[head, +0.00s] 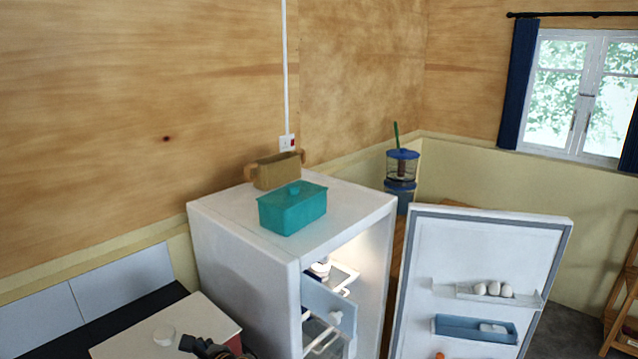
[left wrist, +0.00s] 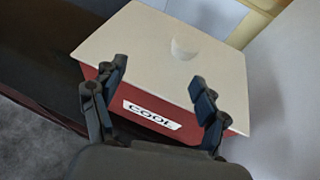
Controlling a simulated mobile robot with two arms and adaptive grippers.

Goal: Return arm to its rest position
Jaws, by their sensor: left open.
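My left gripper (left wrist: 158,92) is open and empty in the left wrist view. Its two fingers stand apart in front of a red box (left wrist: 148,118) with a white top and a "COOL" label. In the head view my left gripper (head: 205,347) shows dark at the bottom edge, by the front of the same box's white top (head: 135,340). Part of the gripper is cut off there. A small white round thing (head: 164,336) lies on the box top; it also shows in the left wrist view (left wrist: 184,47). My right gripper is in neither view.
A white fridge (head: 240,240) stands right of the box, its door (head: 480,255) wide open. A teal lidded box (head: 292,210) and a brown two-handled container (head: 277,171) stand on top. Inside, a drawer front (head: 330,302) sticks out. Eggs (head: 493,289) sit in the door.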

